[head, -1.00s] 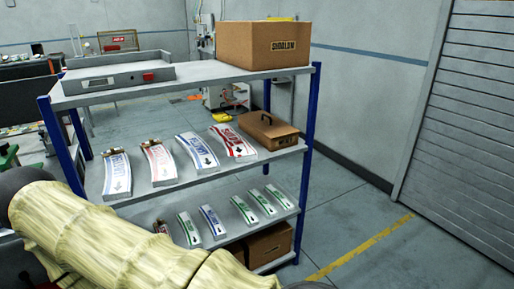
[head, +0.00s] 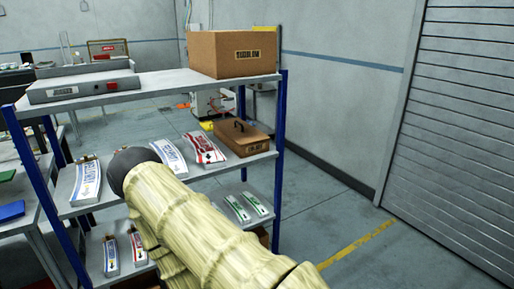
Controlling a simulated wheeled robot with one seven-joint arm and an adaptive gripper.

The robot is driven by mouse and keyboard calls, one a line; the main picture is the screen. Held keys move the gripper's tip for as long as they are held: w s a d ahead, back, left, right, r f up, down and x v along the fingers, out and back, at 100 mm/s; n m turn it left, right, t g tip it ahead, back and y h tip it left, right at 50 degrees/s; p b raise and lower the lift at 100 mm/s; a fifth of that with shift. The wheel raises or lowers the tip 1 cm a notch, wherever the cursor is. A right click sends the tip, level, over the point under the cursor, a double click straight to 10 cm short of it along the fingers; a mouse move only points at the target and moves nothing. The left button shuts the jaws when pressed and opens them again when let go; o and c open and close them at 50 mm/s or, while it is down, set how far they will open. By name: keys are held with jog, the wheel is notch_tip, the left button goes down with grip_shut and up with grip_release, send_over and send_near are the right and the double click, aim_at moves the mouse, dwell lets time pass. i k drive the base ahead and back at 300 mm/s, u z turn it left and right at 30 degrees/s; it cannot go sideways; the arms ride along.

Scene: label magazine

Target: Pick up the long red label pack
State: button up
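A long white label pack with red print (head: 205,149) lies on the middle shelf of the rack, beside a brown case. A long pack with blue print (head: 170,156) lies just left of it. Another blue-printed pack (head: 86,183) lies at the left end of that shelf. A smaller pack with red marks (head: 138,247) lies on the lower shelf. My cream-covered arm crosses in front of the shelves and hides the packs between. My gripper cannot be seen.
The rack has blue posts and a grey top shelf (head: 160,86) bearing a cardboard box (head: 232,54). A brown case (head: 241,137) sits at the right of the middle shelf. Green-marked packs (head: 246,207) lie on the lower shelf. The floor right of the rack is clear.

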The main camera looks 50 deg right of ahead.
aim_at(207, 153)
jog(key=z, duration=1.15)
jog(key=i, duration=0.1)
jog(key=z, duration=0.05)
